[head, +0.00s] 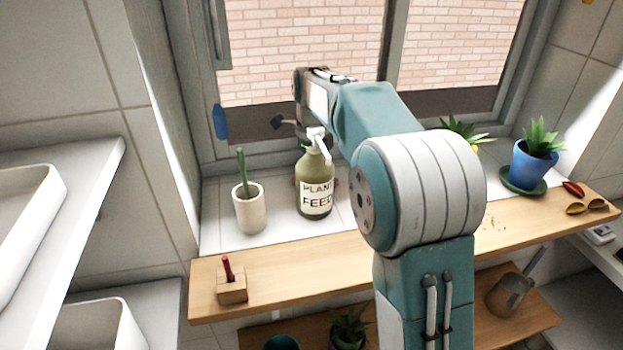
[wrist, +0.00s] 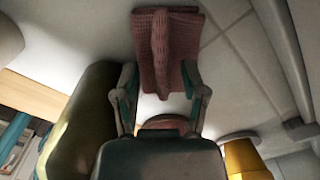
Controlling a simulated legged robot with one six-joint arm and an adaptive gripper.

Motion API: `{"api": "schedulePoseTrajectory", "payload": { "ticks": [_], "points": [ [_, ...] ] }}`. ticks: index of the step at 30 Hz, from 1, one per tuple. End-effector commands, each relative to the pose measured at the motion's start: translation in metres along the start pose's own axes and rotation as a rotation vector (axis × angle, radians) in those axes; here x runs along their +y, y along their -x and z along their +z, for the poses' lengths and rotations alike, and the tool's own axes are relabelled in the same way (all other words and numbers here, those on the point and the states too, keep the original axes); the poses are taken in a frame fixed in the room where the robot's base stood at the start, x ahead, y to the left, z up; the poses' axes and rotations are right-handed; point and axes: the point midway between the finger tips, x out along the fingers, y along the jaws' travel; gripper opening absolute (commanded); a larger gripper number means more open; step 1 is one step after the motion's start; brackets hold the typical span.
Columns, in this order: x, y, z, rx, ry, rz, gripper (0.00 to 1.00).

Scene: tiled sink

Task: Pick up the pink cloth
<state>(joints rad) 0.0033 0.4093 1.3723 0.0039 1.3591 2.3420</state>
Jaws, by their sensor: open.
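The pink cloth (wrist: 168,48) lies on the light tiled surface in the wrist view, with a raised fold along its middle. My gripper (wrist: 158,72) is open, its two fingers apart at the near edge of the cloth. The fingertips overlap the cloth's lower corners in the picture; I cannot tell whether they touch it. No cloth is held. In the head view my arm reaches over the sill to the window, and the gripper's fingers are mostly hidden behind the plant feed bottle (head: 315,185). The cloth is almost wholly hidden there too.
The bottle's olive side (wrist: 85,120) stands close left of my gripper in the wrist view. A yellow pot (wrist: 246,160) is at lower right. In the head view, a white cup (head: 249,212) stands left of the bottle and a blue pot (head: 533,168) at right.

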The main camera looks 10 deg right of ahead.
Motion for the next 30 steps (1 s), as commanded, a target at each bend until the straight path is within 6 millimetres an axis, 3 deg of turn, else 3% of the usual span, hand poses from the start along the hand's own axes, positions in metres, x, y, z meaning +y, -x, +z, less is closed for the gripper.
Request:
{"api": "schedulePoseTrajectory", "payload": {
  "ticks": [3,4,5,7,14,30],
  "points": [
    [-0.0002,-0.0001,-0.0002,0.001,-0.001,0.0,0.56],
    [0.0004,-0.0001,0.0004,0.002,-0.001,0.0,0.51],
    [0.001,0.0,0.0011,0.002,-0.001,-0.001,0.38],
    [0.0025,-0.0001,0.0025,0.004,0.0,-0.002,0.26],
    [0.0038,-0.0008,0.0043,0.005,0.0,-0.001,0.02],
    [0.0017,0.004,0.0028,0.005,-0.001,-0.001,0.0]
  ]
}}
